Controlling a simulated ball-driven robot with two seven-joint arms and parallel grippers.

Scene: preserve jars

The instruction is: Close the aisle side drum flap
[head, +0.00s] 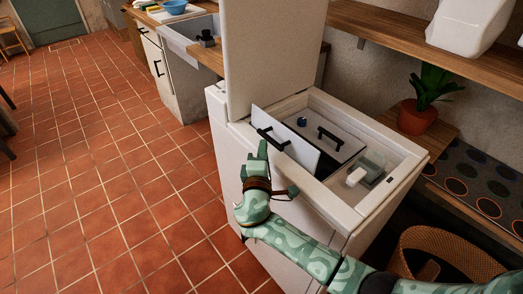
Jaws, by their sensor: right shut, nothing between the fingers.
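A white top-loading washer (228,150) stands with its lid (265,50) raised. In its opening, the aisle side drum flap (297,150) stands tilted up, with a black handle (272,138) on its face. A dark gap shows behind it. The other drum flap (338,127) lies flatter on the far side, with its own black handle (330,139). My right gripper (262,148) is shut and empty, just on the aisle side of the raised flap, close below its handle. I cannot tell if they touch. My left gripper is out of view.
A detergent compartment (371,166) sits at the washer's right end. A potted plant (418,112) stands on a wooden ledge behind. A wicker basket (447,241) is at lower right. The tiled floor (110,165) to the left is clear.

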